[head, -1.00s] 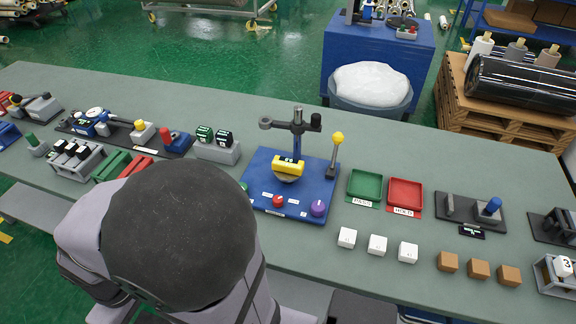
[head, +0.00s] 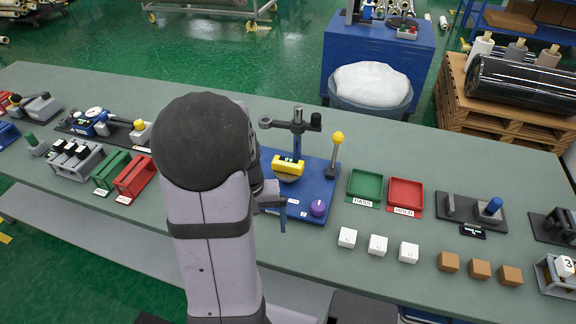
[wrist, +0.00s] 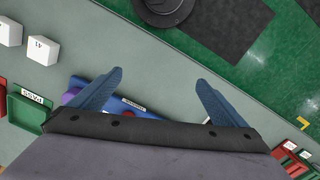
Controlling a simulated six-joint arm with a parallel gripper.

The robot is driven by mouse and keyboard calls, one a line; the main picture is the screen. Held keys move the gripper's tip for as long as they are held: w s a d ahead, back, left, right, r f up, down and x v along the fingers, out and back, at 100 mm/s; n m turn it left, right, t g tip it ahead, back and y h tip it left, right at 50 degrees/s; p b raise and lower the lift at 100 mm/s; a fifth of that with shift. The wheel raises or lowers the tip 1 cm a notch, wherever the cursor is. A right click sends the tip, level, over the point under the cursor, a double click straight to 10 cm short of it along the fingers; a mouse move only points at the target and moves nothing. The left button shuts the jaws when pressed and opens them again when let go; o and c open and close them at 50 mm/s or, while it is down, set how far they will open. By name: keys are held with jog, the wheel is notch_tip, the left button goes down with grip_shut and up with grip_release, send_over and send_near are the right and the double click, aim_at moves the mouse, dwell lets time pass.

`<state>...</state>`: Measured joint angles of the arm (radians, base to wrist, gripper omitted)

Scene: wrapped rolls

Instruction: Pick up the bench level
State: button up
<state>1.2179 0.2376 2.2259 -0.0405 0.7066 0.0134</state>
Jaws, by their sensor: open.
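The bench level, a yellow bar with a small vial (head: 288,163), sits on a rounded grey seat on the blue board (head: 325,180) in the head view. A dark post with a side arm stands just behind it. My gripper (head: 278,208) is partly hidden by my arm and hangs in front of the level, near the left front of the board. In the wrist view my gripper (wrist: 159,78) has its two blue fingers wide apart with nothing between them. Part of the blue board (wrist: 140,111) shows below the fingers there. The level is not visible in the wrist view.
A yellow-knobbed lever (head: 337,138) and a purple knob (head: 318,208) are on the board close to the level. Green (head: 364,185) and red (head: 405,193) trays lie to the right. White cubes (head: 378,245) lie in front of the trays.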

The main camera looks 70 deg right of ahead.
jog(key=s+d+r+m+h, duration=0.2)
jog(key=s+d, duration=0.1)
jog(key=d, duration=0.7)
jog(key=m+h, duration=0.1)
jog(key=h, duration=0.2)
send_near(288, 162)
jog(key=f, duration=0.1)
jog(key=shift+d+f+m, duration=0.15)
jog(key=shift+d+m, duration=0.25)
jog(key=shift+m, duration=0.2)
jog(key=shift+f, duration=0.1)
jog(key=shift+p+x, duration=1.75)
jog(key=shift+x, duration=1.85)
jog(key=shift+a, duration=0.1)
jog(key=shift+c, duration=0.3)
jog(key=c, duration=1.3)
